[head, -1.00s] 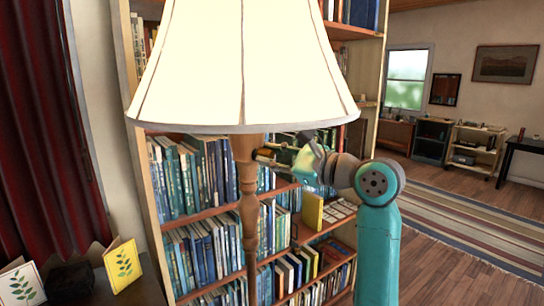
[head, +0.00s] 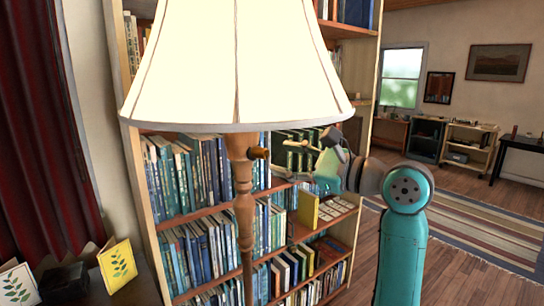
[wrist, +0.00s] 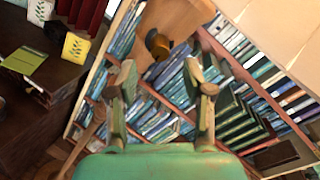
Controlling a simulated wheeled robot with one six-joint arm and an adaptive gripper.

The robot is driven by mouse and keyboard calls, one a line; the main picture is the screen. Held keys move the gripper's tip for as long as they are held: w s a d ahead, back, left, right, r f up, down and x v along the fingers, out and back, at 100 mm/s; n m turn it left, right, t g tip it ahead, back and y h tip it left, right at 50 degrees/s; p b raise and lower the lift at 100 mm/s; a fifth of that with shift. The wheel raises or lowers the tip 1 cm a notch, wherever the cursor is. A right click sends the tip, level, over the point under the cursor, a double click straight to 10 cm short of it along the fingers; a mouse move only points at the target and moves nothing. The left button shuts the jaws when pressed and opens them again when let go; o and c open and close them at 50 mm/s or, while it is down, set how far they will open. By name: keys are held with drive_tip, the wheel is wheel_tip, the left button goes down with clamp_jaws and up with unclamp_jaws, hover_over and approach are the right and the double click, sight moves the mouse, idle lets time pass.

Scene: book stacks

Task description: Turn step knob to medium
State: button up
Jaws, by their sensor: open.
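A floor lamp has a cream shade (head: 236,70), which looks bright, and a turned wooden post (head: 243,190). A small brass step knob (head: 258,153) sticks out from the post just under the shade. My gripper (head: 288,158) is to the right of the knob, open and apart from it. In the wrist view, the knob (wrist: 158,44) lies beyond my open, empty fingers (wrist: 164,80), roughly in line with the gap between them. The wooden post (wrist: 172,22) shows behind it. I cannot read any setting on the knob.
A full bookshelf (head: 185,180) stands close behind the lamp and gripper. A dark table (head: 135,292) with a yellow card (head: 118,264) is at the lower left, beside a red curtain (head: 40,130). Open floor with a striped rug (head: 470,235) lies to the right.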

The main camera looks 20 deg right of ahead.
drive_tip(key=v, duration=0.6)
drive_tip(key=shift+s+d, duration=0.2)
drive_tip(key=shift+s, duration=0.05)
